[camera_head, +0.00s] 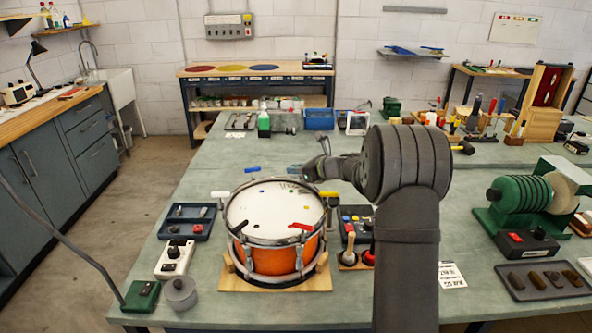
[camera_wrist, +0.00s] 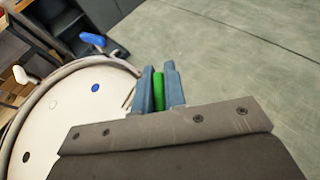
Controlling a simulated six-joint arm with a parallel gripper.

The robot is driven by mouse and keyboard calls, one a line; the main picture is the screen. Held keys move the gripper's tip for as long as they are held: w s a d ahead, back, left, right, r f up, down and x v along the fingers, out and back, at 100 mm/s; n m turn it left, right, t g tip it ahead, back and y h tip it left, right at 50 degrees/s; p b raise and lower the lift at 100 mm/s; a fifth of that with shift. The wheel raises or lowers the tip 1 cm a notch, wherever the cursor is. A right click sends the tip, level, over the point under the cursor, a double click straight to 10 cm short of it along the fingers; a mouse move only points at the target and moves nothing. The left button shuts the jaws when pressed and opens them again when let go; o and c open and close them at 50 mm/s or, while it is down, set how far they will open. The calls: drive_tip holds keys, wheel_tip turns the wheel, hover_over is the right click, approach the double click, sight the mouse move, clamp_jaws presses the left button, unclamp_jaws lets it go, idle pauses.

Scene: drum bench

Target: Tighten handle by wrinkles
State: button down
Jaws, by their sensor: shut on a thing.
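The drum (camera_head: 272,258) has an orange shell and a white head (camera_head: 272,208), and stands on a wooden base. T-shaped handles stand around its rim: white (camera_head: 220,194), blue (camera_head: 252,169), yellow (camera_head: 328,194), red (camera_head: 300,226) and black (camera_head: 240,227). My gripper (camera_head: 297,170) is at the drum's far right rim. In the wrist view its blue-grey fingers (camera_wrist: 159,90) are shut on a green handle (camera_wrist: 158,92). Thin dark lines show on the head beside this handle. The blue handle also shows in the wrist view (camera_wrist: 88,39). The green handle's lower part is hidden.
A blue tray (camera_head: 187,222) and a white control box (camera_head: 175,260) stand left of the drum. A dark tray (camera_head: 356,217) with coloured knobs is close on its right. A green coil machine (camera_head: 520,195) stands far right. The bench beyond the drum is mostly clear.

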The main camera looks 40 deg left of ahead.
drive_tip(key=m+t, duration=0.3)
drive_tip(key=shift+w, duration=0.15)
drive_tip(key=shift+w+m+t+h, duration=0.15)
drive_tip(key=shift+m+t+h, duration=0.15)
drive_tip(key=shift+m+t, duration=0.55)
drive_tip(key=shift+w+m+t+h, duration=0.1)
drive_tip(key=shift+m+t+h, duration=0.2)
drive_tip(key=shift+m+t, duration=0.55)
drive_tip(key=shift+w+d+m+t, duration=0.1)
drive_tip(key=shift+m+t, duration=0.2)
drive_tip(key=shift+t, duration=0.4)
drive_tip(key=c, duration=1.5)
unclamp_jaws()
drive_tip(key=w+d+r, duration=0.1)
drive_tip(key=d+r, duration=0.2)
drive_tip(key=w+d+r, duration=0.2)
drive_tip(key=d+r, duration=0.2)
drive_tip(key=w+d+r, duration=0.1)
drive_tip(key=d+r, duration=0.3)
drive_tip(key=shift+w, duration=0.15)
